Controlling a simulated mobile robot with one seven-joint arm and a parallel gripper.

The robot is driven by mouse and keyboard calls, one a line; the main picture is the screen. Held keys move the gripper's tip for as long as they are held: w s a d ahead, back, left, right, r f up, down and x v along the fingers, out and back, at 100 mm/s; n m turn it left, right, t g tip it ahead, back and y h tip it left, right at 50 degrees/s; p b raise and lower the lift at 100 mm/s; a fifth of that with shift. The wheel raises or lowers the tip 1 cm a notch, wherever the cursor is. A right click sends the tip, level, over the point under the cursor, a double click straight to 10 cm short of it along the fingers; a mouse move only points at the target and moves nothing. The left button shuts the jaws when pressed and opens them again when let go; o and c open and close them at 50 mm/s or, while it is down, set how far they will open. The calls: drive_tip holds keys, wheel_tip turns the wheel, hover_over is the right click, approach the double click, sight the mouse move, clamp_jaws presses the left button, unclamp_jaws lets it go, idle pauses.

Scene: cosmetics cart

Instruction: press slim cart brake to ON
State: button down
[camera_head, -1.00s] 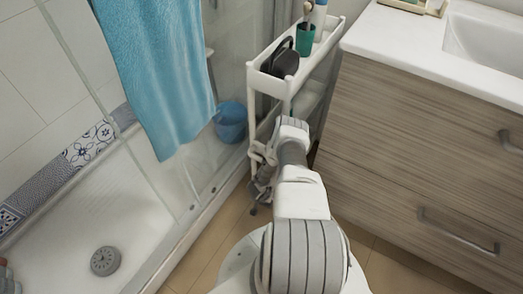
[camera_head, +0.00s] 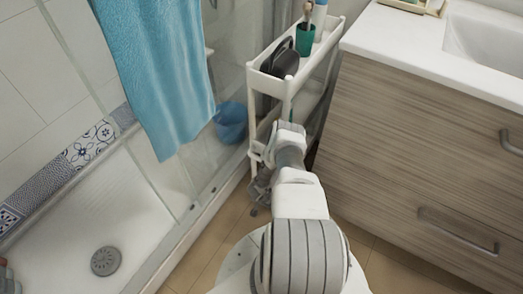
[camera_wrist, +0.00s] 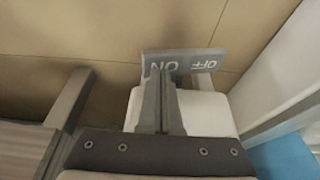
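The slim white cart (camera_head: 256,105) stands between the shower and the vanity. In the wrist view, its brake shows as a grey rocker plate (camera_wrist: 208,58), marked ON on the left and OFF on the right, above a white block (camera_wrist: 208,115). My gripper (camera_wrist: 163,82) has its two fingers together, with nothing seen between them. The fingertips overlap the ON side in the picture; whether they touch it I cannot tell. In the head view, my gripper (camera_head: 261,188) is low at the cart's near end, partly hidden by my arm.
A wood-front vanity (camera_head: 420,150) stands close on the right. The shower tray edge (camera_head: 205,225) and glass are close on the left. A blue bucket (camera_head: 231,122) and a hanging blue towel (camera_head: 160,75) are there too. A green cup (camera_head: 305,40) stands on the cart.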

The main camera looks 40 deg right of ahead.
drive_tip(key=shift+f, duration=0.6)
drive_tip(key=shift+r+p, duration=2.6)
drive_tip(key=shift+r, duration=0.95)
